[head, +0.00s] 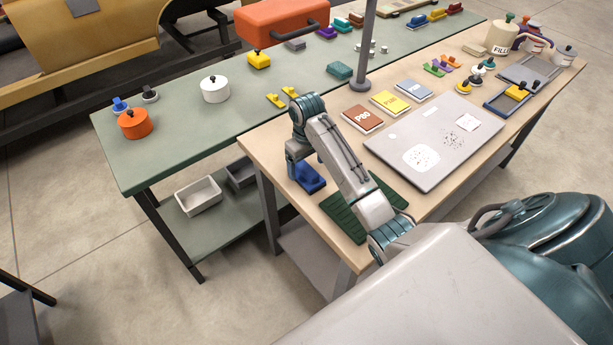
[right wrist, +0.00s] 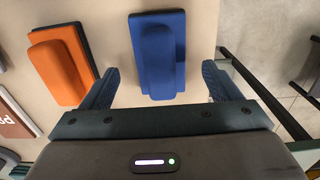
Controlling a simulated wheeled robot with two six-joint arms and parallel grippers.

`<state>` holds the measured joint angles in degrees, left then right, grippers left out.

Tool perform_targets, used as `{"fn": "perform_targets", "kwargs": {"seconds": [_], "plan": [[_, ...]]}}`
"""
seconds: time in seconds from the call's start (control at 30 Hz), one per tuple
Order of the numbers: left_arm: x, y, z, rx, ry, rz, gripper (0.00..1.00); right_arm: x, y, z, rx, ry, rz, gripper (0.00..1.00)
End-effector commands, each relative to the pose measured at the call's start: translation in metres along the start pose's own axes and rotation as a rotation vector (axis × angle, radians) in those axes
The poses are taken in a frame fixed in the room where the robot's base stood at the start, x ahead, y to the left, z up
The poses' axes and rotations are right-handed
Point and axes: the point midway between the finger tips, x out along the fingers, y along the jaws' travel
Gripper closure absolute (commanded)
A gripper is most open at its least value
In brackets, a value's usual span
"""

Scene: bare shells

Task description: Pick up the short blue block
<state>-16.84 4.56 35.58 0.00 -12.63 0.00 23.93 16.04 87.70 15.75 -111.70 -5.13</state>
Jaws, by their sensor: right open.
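The blue block (right wrist: 158,40) is a flat base with a narrower raised bar on top. It lies near the left end of the wooden bench and also shows in the head view (head: 312,182), partly covered by my arm. My right gripper (right wrist: 160,82) is open, with one finger to each side of the block's near end in the right wrist view. No finger visibly touches the block. In the head view the fingers are mostly hidden. My left gripper is not in view.
An orange block (right wrist: 62,65) lies close left of the blue one. Dark green strips (head: 346,217) lie under my arm. A brown book (head: 361,118), a yellow book (head: 390,103) and a large grey panel (head: 434,140) lie further along the wooden bench. A grey post (head: 366,45) stands behind.

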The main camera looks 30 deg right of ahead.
Motion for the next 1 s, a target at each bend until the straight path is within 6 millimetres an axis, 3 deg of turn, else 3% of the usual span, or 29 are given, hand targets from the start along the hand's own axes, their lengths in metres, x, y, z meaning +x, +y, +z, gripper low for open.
{"fn": "perform_targets", "kwargs": {"seconds": [0.07, 0.23, 0.5, 0.53, 0.8, 1.0], "plan": [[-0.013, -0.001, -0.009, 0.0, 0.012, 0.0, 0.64, 0.008, -0.001, 0.0, -0.001, -0.005, -0.003, 0.16], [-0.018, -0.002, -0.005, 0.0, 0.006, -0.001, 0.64, 0.032, -0.001, -0.001, 0.0, -0.003, -0.001, 0.16], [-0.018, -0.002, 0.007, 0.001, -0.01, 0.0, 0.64, 0.037, -0.001, -0.001, -0.001, 0.0, 0.0, 0.16], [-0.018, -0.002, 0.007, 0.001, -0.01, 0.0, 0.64, 0.037, -0.001, -0.001, -0.001, 0.0, 0.0, 0.18], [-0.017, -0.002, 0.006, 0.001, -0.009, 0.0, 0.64, 0.037, -0.001, -0.001, -0.001, 0.0, 0.0, 0.67], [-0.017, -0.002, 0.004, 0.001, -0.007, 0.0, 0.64, 0.037, -0.001, -0.001, -0.001, 0.0, 0.0, 0.67]]}}
